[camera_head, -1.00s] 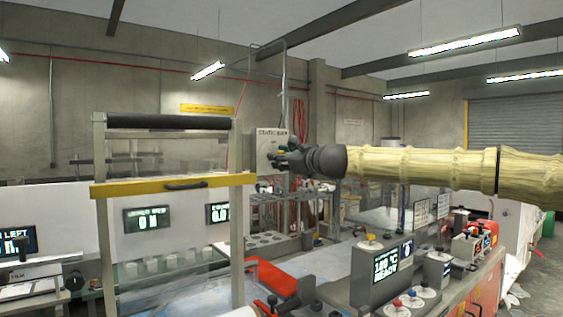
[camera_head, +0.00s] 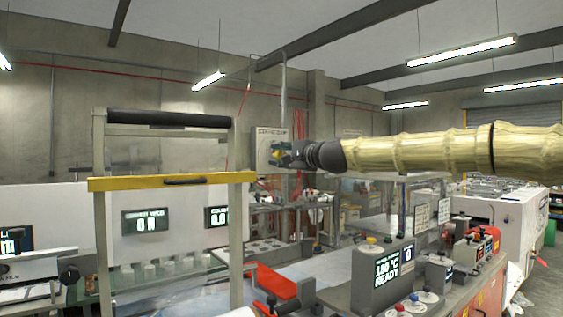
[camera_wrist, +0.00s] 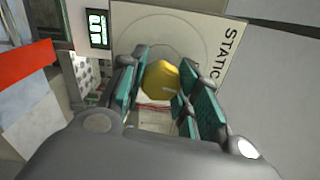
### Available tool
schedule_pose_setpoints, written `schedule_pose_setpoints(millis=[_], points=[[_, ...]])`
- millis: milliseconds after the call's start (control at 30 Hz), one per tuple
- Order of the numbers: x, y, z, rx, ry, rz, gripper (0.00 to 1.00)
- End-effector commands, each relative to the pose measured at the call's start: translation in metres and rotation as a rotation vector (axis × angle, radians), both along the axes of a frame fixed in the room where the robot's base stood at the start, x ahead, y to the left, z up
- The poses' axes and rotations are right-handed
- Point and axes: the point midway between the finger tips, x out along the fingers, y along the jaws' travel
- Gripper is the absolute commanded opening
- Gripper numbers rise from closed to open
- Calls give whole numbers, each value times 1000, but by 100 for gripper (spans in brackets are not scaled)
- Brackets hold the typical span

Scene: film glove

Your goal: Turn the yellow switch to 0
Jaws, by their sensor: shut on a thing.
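The yellow switch (camera_wrist: 161,80) sits on a pale panel (camera_wrist: 205,32) marked "STATIC" in the wrist view. My gripper (camera_wrist: 158,94) has its green-padded fingers on either side of the switch and is shut on it. In the head view my gripper (camera_head: 284,153) reaches the wall panel (camera_head: 263,146) from the right and covers part of it. The switch's 0 mark cannot be made out, and the fingers hide part of the dial.
A frame with a yellow bar (camera_head: 172,182) stands at the left front. A bench with a "READY" display (camera_head: 386,268) and a red part (camera_head: 270,280) lie below my arm. A white machine (camera_head: 510,215) stands at the right.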

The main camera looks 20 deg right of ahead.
Motion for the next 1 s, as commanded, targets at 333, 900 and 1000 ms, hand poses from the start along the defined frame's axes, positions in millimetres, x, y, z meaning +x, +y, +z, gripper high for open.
schedule_pose_setpoints(millis=[333, 900, 1000], points=[[0, 0, 0, -138, -51, -1, 8], [0, 0, 0, -165, -60, 0, 8], [0, 0, 0, -165, -60, 0, 48]])
